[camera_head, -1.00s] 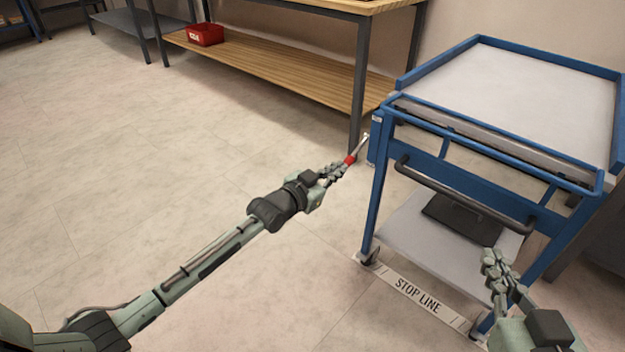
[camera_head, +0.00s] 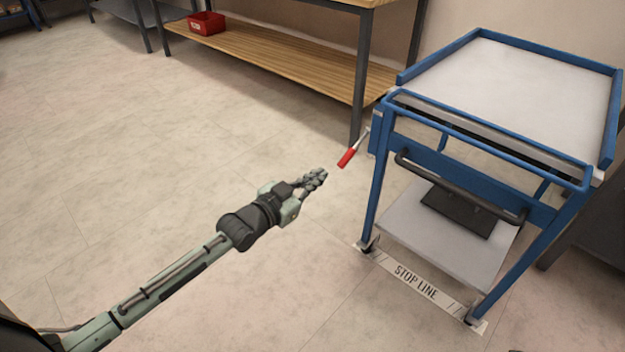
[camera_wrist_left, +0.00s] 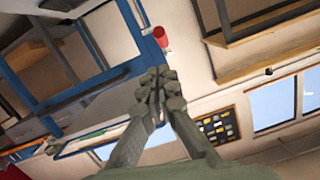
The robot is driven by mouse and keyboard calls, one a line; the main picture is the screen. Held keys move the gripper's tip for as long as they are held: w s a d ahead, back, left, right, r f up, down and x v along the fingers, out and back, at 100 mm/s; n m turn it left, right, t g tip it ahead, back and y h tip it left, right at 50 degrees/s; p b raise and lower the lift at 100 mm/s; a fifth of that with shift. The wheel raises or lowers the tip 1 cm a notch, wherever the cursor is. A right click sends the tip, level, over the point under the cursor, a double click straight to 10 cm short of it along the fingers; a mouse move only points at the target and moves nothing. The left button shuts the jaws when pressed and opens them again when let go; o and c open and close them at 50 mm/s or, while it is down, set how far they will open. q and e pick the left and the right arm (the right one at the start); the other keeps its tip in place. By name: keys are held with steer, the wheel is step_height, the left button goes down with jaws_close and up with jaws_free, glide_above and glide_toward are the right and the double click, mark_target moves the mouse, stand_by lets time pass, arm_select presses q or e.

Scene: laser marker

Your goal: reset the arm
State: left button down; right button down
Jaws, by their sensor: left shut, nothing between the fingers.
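My left gripper (camera_head: 314,180) is shut and empty, with its fingertips together. It is in the middle of the head view, over the floor to the left of the blue cart. Its fingers also show in the left wrist view (camera_wrist_left: 160,90). A tool with a red handle and a thin pale shaft (camera_head: 347,157) is at the cart's near left upper corner, tilted. A small gap separates it from my fingertips. Its red end (camera_wrist_left: 161,37) shows beyond my fingers in the wrist view. My right gripper is out of view.
The blue cart (camera_head: 483,148) stands at the right, with a pale top tray, a dark handle and a dark flat item (camera_head: 457,210) on its lower shelf. A stop line label (camera_head: 415,282) lies on the floor. A wooden bench holds a red bin (camera_head: 207,23). Floor at left is clear.

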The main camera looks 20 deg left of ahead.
arm_select(q)
steer(key=shift+s+a+f, duration=0.1)
steer(key=shift+s+a, duration=0.15)
steer(key=shift+s, duration=0.45)
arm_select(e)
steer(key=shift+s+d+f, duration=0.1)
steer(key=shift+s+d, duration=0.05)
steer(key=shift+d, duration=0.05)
